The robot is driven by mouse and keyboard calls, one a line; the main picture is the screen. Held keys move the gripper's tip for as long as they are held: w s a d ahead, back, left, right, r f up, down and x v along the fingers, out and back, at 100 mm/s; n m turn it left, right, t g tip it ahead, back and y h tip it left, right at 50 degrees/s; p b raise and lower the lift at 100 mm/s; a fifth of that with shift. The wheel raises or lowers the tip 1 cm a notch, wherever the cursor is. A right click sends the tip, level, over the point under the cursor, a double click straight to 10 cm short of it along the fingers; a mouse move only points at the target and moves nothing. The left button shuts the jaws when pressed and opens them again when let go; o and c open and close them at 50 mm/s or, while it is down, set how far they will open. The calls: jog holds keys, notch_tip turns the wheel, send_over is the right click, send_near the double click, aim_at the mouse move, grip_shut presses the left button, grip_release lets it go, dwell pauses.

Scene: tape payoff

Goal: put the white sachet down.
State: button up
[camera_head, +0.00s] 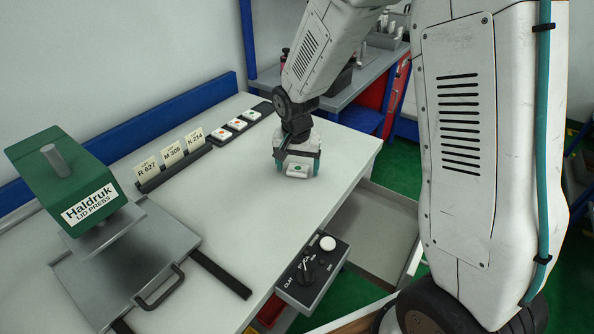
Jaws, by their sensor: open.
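The white sachet (297,171), small with a green mark on it, is on the pale worktop (250,195) near its right edge. My gripper (299,167) is directly above it, pointing down, with its teal fingertips apart at the sachet's left and right sides. The fingers are open, and whether either still touches the sachet cannot be told. The gripper body hides the sachet's far part.
Several similar white packets (237,124) lie in a dark tray behind left. Labelled cards (171,155) stand in a holder. A green lid press (70,180) is at left, a control box (312,275) at the front edge. The worktop's middle is clear.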

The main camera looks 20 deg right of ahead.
jog(key=shift+c, duration=0.3)
jog(key=c, duration=1.1)
jog(key=shift+r, duration=0.1)
